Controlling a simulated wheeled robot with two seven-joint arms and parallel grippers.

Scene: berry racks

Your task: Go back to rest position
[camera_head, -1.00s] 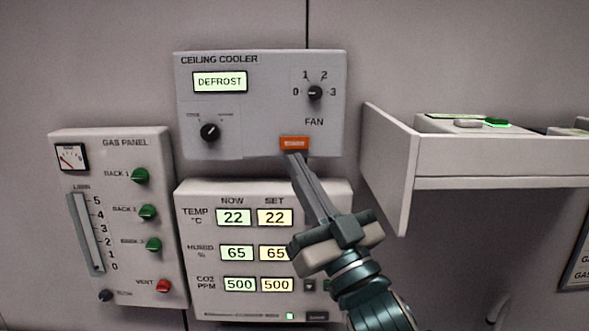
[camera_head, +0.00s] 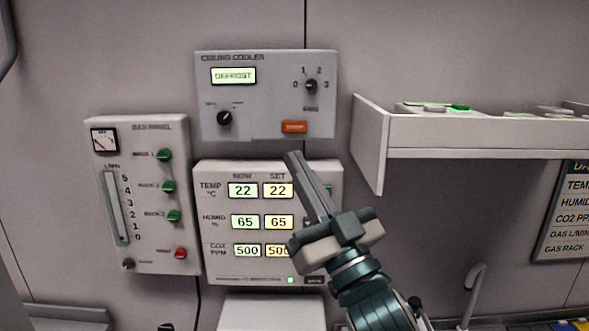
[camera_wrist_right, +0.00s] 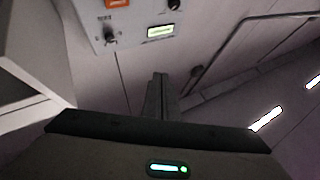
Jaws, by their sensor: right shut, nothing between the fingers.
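My right gripper (camera_head: 293,157) is shut and empty in the head view. Its fingertips are in front of the climate display panel (camera_head: 212,262), just below the ceiling cooler panel (camera_head: 265,70), and apart from the orange button (camera_head: 294,127). The cooler's screen reads DEFROST. In the right wrist view my right gripper (camera_wrist_right: 160,78) shows its fingers together, with the cooler panel (camera_wrist_right: 135,28) and part of the orange button (camera_wrist_right: 117,3) at the top. My left gripper is not in view.
A gas panel (camera_head: 140,240) with green knobs is on the wall at left. A white shelf (camera_head: 470,141) with a side board sticks out at right. A white surface (camera_head: 270,312) lies below the display panel. A tap (camera_head: 472,290) is at lower right.

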